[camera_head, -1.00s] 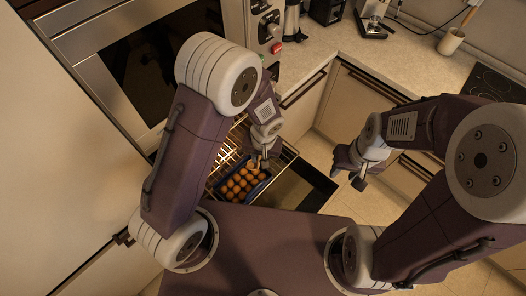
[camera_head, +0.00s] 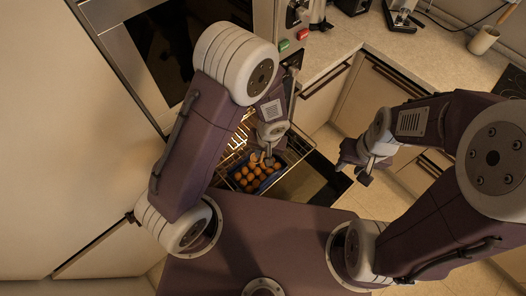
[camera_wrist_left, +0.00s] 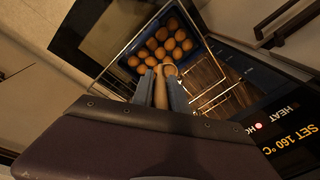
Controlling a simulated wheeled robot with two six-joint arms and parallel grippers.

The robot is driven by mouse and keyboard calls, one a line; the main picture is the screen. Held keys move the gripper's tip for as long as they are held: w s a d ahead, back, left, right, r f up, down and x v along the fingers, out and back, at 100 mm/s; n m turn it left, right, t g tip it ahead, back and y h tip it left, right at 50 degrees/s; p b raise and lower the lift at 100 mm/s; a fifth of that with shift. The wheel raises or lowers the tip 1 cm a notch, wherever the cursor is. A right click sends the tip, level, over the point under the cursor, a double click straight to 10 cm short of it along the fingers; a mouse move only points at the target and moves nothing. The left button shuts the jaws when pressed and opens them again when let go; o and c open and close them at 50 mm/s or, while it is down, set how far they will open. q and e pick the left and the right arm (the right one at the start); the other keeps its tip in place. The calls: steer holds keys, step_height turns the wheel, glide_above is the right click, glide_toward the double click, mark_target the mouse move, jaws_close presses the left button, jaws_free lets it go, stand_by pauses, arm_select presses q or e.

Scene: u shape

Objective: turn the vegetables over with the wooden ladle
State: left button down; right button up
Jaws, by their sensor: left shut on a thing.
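Round orange-brown vegetables (camera_head: 256,176) sit in rows in a blue tray (camera_head: 237,182) on the oven rack. They also show in the left wrist view (camera_wrist_left: 159,53), where the tray (camera_wrist_left: 207,62) is seen from above. My left gripper (camera_head: 268,157) is over the tray's far edge. In the left wrist view my left gripper (camera_wrist_left: 160,88) is shut on the wooden ladle (camera_wrist_left: 168,70), whose round end lies over or against the vegetables at the tray's near edge. I cannot tell if it touches them. My right gripper (camera_head: 355,167) hangs empty, fingers apart, right of the oven door.
The wire oven rack (camera_head: 233,152) is around the tray, and the open oven door (camera_head: 314,180) lies to its right. Counter cabinets (camera_head: 369,96) stand beyond. A control panel (camera_wrist_left: 290,115) reads "SET 160 °C". Floor (camera_head: 330,138) is clear between door and cabinets.

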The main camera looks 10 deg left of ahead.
arm_select(q)
step_height(320, 180, down, 10)
steer(key=b, duration=0.9)
steer(key=shift+f+b, duration=0.15)
steer(key=shift+b, duration=0.15)
steer(key=shift+d, duration=0.1)
